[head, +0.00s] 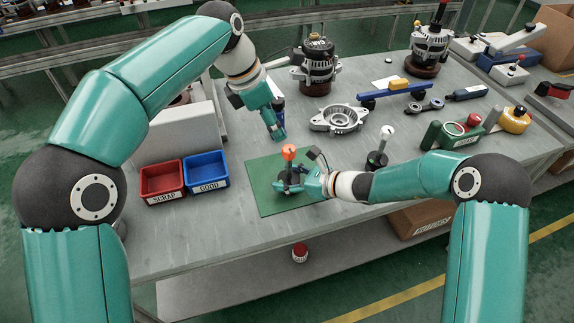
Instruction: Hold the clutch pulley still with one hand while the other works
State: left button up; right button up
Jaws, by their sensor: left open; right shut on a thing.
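The clutch pulley, a small dark round part (284,184), sits on the green mat (264,205). An orange ball on a short grey stem (289,152) stands up over it; whether the stem is fixed to the pulley I cannot tell. My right gripper (298,183) comes in from the right, low over the mat, and is shut on the pulley, hiding part of it. My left gripper (278,133) is open and empty, pointing down above the mat's back edge, above and a little left of the orange ball and apart from it.
A red bin marked SCRAP (162,182) and a blue bin marked GOOD (206,172) stand left. A grey housing (338,119) lies behind the mat. A white-knobbed tool (386,133) stands right, near my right forearm. Alternators (317,68) stand at the back. The front table strip is clear.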

pick_arm(q)
jog(key=s+d+m+h, duration=0.4)
jog(key=d+m+h, duration=0.35)
jog(key=d, duration=0.35)
jog(key=n+t, duration=0.7)
jog(key=n, duration=0.4)
send_near(285, 150)
jog(key=shift+g+y, duration=0.25)
jog(key=shift+g, duration=0.05)
jog(key=x, duration=1.1)
jog(key=shift+w+d+r, duration=0.15)
jog(key=shift+r, duration=0.05)
jog(key=shift+c, duration=0.3)
grip_shut()
